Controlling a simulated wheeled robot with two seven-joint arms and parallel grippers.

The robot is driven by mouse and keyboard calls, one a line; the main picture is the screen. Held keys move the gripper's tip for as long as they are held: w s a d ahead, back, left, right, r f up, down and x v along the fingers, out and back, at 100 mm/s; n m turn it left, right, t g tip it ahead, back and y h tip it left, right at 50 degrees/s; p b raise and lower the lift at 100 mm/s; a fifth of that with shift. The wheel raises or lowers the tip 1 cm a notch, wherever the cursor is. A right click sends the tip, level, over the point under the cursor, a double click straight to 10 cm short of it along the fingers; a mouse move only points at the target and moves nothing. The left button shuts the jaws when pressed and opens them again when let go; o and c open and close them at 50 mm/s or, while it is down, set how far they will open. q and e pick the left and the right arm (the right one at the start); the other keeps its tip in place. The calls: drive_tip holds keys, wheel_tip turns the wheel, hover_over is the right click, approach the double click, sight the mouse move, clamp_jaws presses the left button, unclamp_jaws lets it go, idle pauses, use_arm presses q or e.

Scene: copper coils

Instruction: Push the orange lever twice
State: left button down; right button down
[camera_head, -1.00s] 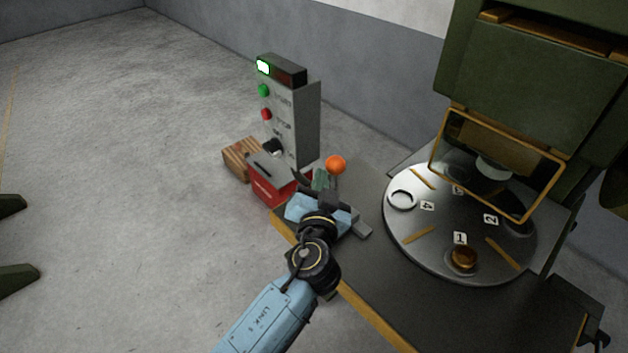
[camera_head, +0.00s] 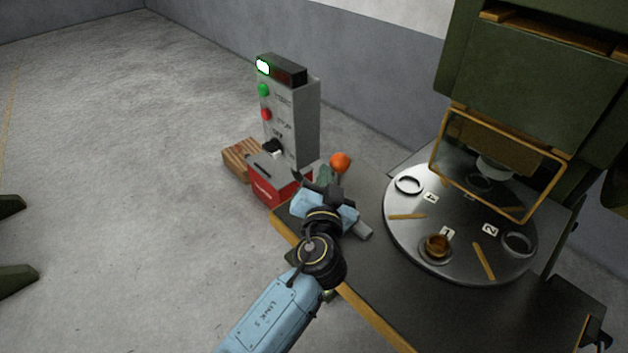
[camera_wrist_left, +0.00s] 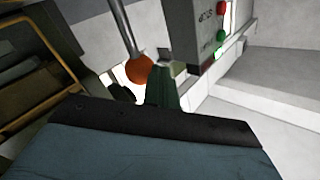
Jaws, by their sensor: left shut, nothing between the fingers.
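The orange lever has an orange ball knob (camera_head: 340,162) and stands at the table's back left edge, beside the grey control panel. In the left wrist view the orange ball (camera_wrist_left: 139,69) hangs at the end of a grey rod. My left gripper (camera_head: 324,176) is shut and empty, just left of and below the knob, partly hidden by my own wrist. In the left wrist view the shut green fingers (camera_wrist_left: 163,85) are right beside the ball; I cannot tell whether they touch it. My right gripper is not in view.
The control panel (camera_head: 307,120) has a lit green light, a green and a red button. A red box (camera_head: 272,192) and a wooden block (camera_head: 240,158) stand near it. A round turntable (camera_head: 400,225) carries a copper piece (camera_head: 436,244) under the green machine (camera_head: 535,80).

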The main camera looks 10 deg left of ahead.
use_arm(q)
drive_tip(key=shift+w+d+r+b, duration=0.25)
drive_tip(key=shift+w+d+b, duration=0.05)
drive_tip(key=shift+w+d, duration=0.2)
idle(0.7)
idle(0.5)
drive_tip(key=s+a+f, duration=0.2)
drive_tip(key=s+a, duration=0.3)
drive_tip(key=s, duration=0.1)
idle(0.9)
drive_tip(key=shift+s+a+f+b, duration=0.3)
drive_tip(key=shift+s+a+b, duration=0.15)
drive_tip(key=shift+s+a, duration=0.5)
drive_tip(key=shift+s+a+f+b, duration=0.3)
drive_tip(key=shift+s+a+b, duration=0.1)
drive_tip(key=shift+s+a, duration=0.5)
drive_tip(key=shift+d, duration=0.1)
